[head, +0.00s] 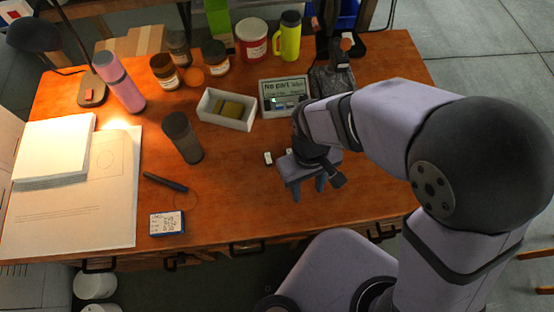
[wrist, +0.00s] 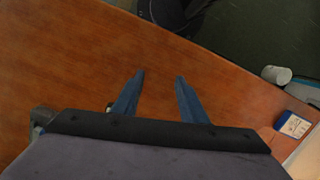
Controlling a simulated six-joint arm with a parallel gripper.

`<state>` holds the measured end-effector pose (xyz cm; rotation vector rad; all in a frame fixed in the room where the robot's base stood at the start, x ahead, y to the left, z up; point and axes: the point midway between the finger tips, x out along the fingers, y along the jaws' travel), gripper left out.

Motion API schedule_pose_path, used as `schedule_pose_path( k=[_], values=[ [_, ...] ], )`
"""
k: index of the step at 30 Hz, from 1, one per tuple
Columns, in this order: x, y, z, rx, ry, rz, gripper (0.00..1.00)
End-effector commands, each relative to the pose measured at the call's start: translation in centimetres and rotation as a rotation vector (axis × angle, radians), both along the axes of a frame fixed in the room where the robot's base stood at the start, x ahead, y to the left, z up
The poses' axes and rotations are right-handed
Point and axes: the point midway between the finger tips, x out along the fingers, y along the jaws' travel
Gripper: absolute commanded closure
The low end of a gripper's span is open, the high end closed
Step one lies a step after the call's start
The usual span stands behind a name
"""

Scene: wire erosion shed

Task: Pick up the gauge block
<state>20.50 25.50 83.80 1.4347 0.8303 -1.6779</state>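A small pale block (head: 267,158), which looks like the gauge block, lies on the wooden table just left of my gripper (head: 308,190) in the head view. A second small pale piece (head: 289,152) shows close beside the gripper, partly covered by it; I cannot tell what it is. My gripper points down over the front part of the table. In the wrist view its two blue fingers (wrist: 160,76) stand apart with only bare wood between them. The pale block is not clearly visible in the wrist view.
A white tray (head: 215,121) holding a yellowish block, a display box (head: 285,97) and several jars stand behind. The table's front edge is close to the gripper.

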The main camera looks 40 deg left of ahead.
Motion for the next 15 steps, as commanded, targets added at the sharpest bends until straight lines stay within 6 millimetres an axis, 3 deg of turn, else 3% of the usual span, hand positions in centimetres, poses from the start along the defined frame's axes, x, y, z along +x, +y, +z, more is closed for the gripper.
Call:
schedule_pose_path(
  k=[1, 5, 12, 15],
  values=[
    [-0.5, 2.3, -1.6, 0.009, -0.006, 0.044, 0.61],
    [-0.7, 6.9, -2.0, 0.041, -0.026, 0.074, 0.61],
    [2.2, 13.7, 1.7, 0.144, -0.081, -0.018, 0.61],
    [2.9, 15.4, 3.5, 0.170, -0.096, -0.083, 0.61]
  ],
)
